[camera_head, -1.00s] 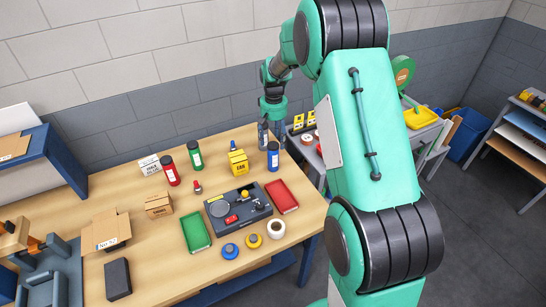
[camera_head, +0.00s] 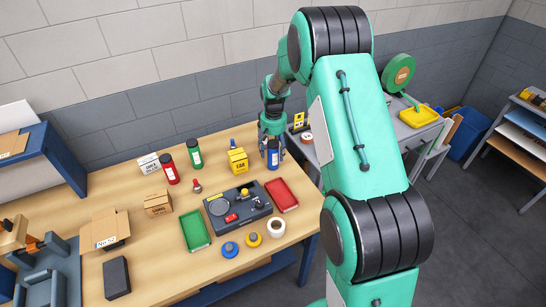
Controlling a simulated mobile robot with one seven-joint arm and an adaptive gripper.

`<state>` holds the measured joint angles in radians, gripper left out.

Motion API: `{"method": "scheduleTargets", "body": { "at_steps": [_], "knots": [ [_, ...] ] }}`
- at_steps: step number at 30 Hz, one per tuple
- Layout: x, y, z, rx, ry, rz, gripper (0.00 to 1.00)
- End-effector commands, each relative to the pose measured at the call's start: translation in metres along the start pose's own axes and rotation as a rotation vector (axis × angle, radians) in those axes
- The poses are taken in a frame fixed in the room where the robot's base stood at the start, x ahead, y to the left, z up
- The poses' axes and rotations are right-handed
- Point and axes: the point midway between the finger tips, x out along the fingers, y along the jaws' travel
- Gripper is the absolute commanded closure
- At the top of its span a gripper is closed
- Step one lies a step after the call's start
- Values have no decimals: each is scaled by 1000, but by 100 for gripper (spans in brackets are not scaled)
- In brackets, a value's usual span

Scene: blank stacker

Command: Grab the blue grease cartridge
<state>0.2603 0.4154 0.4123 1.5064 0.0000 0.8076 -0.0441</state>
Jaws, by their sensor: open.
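The blue grease cartridge (camera_head: 273,160) stands upright near the right back edge of the wooden workbench, with a white label on its side. My gripper (camera_head: 272,146) is open and points down at the cartridge, its fingers around or just in front of the cartridge's upper part. The fingers hide the cartridge's top. I cannot tell from this view whether they touch it.
A yellow box (camera_head: 237,161) stands close to the left of the cartridge. Green (camera_head: 194,154) and red (camera_head: 169,168) cartridges stand further left. A grey cart adjoins the bench's right side.

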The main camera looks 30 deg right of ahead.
Motion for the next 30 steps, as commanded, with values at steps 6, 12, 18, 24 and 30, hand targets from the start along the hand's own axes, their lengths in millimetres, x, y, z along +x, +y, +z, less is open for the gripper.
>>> {"method": "scheduleTargets", "body": {
  "at_steps": [6, 12, 18, 24, 30],
  "knots": [
    [7, 0, 0, 0, 0, 0, 39],
    [7, 0, 0, 0, 0, 0, 39],
    [14, 0, 0, 0, -1, 0, 39],
    [37, -2, 0, 0, -2, 0, 39],
    [56, -2, -1, 0, -1, 0, 39]
  ]
}}
